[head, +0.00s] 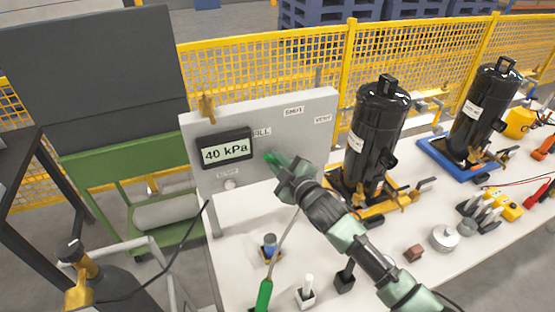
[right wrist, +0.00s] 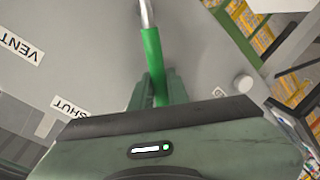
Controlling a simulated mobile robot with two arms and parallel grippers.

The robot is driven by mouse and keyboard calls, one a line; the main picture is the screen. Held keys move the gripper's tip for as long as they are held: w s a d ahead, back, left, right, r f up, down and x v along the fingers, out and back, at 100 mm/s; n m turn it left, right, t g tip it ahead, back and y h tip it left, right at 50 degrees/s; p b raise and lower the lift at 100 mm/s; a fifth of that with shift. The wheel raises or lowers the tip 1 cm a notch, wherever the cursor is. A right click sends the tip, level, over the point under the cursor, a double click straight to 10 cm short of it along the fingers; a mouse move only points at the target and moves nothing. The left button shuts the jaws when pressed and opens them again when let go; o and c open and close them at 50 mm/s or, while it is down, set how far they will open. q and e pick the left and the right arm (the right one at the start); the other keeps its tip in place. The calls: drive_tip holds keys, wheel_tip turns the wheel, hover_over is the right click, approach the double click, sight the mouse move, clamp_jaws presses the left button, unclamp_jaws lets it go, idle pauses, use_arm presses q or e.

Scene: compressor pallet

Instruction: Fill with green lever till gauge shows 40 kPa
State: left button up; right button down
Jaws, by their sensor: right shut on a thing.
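The gauge (head: 225,150) on the upright grey panel (head: 245,195) reads 40 kPa in the head view. The green lever (head: 272,158) sits on the panel to the right of the gauge, beneath the partly hidden FILL label (head: 262,132). My right gripper (head: 284,168) is shut on the lever. In the right wrist view the green lever (right wrist: 154,65) runs from a metal shaft down between the fingers. The SHUT label (head: 293,111) and VENT label (head: 323,119) are on the panel's upper right. My left gripper is not in view.
Two black cylinders (head: 378,135) (head: 483,115) stand on bases on the white table. A green-handled tool (head: 264,296), a blue-topped item (head: 270,246) and small blocks lie in front of the panel. A yellow mesh fence (head: 260,70) runs behind.

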drive_tip(key=shift+f, duration=0.1)
drive_tip(key=c, duration=1.4)
unclamp_jaws()
drive_tip(key=shift+o, duration=0.2)
drive_tip(key=shift+s, duration=0.1)
drive_tip(key=b+v, duration=0.1)
drive_tip(key=v, duration=0.6)
drive_tip(key=shift+s+d+b, duration=0.2)
drive_tip(key=shift+s+b, duration=0.1)
drive_tip(key=shift+b, duration=0.05)
